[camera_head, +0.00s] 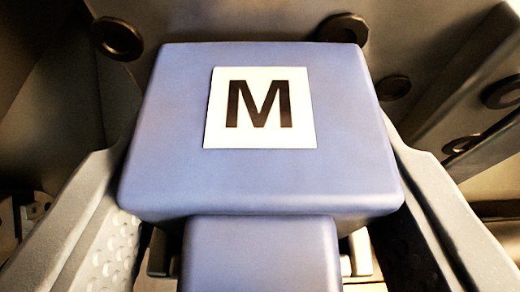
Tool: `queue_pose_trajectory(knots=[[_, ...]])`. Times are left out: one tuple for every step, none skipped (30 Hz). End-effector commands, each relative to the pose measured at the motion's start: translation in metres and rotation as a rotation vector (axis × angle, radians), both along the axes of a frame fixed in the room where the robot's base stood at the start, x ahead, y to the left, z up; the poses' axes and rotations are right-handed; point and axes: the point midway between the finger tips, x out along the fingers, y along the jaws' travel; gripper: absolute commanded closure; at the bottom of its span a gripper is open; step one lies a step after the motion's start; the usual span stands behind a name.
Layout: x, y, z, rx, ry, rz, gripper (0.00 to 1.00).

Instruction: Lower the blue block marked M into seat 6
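The blue block marked M (260,177) fills the middle of the view, with a white label bearing a black M on its top face. A narrower blue part (262,255) extends from its near side toward the bottom edge. My gripper (262,205) has one grey finger on each side of the block. Both fingers appear to press against its sides, so it looks shut on the block. The block hides what lies beneath and behind it. Seat 6 cannot be made out.
Dark grey metal surfaces (240,22) lie behind the block, with several round dark discs on them, such as one at upper left (118,38) and one at right (393,88). An angled grey wall (455,75) stands at the right. Little free room shows.

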Motion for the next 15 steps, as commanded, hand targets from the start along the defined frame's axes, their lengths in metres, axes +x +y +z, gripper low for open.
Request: queue_pose_trajectory(knots=[[-0.0001, -0.0001, 0.0000, 0.000, -0.001, 0.000, 0.77], [0.0000, -0.0001, -0.0001, 0.000, -0.001, 0.000, 0.77], [-0.0001, -0.0001, -0.0007, 0.000, -0.001, 0.000, 0.77], [-0.0002, -0.0001, -0.0010, 0.000, -0.001, 0.000, 0.77], [-0.0002, -0.0001, -0.0015, 0.000, -0.001, 0.000, 0.77], [-0.0003, -0.0001, -0.0023, 0.000, -0.001, 0.000, 0.77], [-0.0003, -0.0001, -0.0027, 0.000, -0.001, 0.000, 0.77], [-0.0004, -0.0002, -0.0033, 0.000, -0.001, 0.000, 0.77], [-0.0005, -0.0002, -0.0038, 0.000, -0.001, 0.000, 0.77], [-0.0006, -0.0002, -0.0044, 0.000, -0.001, 0.000, 0.77], [-0.0007, -0.0002, -0.0048, 0.000, -0.001, 0.000, 0.77], [-0.0008, -0.0003, -0.0055, -0.001, -0.001, 0.000, 0.77], [-0.0008, -0.0003, -0.0059, -0.001, -0.001, -0.001, 0.77], [-0.0008, -0.0003, -0.0065, -0.001, -0.001, -0.001, 0.77], [-0.0009, -0.0003, -0.0070, -0.001, -0.001, -0.001, 0.77]])
